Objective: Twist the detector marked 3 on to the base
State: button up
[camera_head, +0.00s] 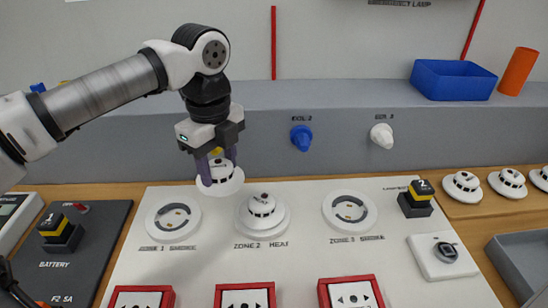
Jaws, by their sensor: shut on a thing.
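My gripper (217,163) points down and is shut on a white round detector (220,184). It holds the detector above the white panel (205,240), in the picture between and slightly behind the first two bases. The mark on the held detector is too small to read. The Zone 1 base (173,220) is a white ring with an open dark centre and metal contacts. The Zone 3 base (350,212) looks the same and is empty. A white detector (262,207) sits on the Zone 2 base between them.
Three white detectors (463,185), (508,182), (541,177) stand on the wooden surface at right. Black-and-yellow blocks (416,200), (60,233) stand on either side. Red-framed boxes (245,296) line the front. A blue bin (453,80) sits on the back ledge.

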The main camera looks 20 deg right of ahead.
jog(key=w+a, duration=0.1)
jog(key=a, duration=1)
jog(key=shift+w+d+f+b, duration=0.15)
jog(key=shift+f+b, duration=0.45)
jog(key=shift+f, duration=0.65)
jog(key=shift+d+f+b, duration=0.1)
jog(key=shift+f+b, duration=0.45)
jog(key=shift+f, duration=0.7)
jog(key=shift+m+b, duration=0.3)
jog(key=shift+b, duration=0.35)
jog(key=shift+f+b, duration=0.75)
jog(key=shift+f, duration=0.05)
dwell(0.5)
jog(key=shift+m, duration=1)
jog(key=shift+m, duration=1.1)
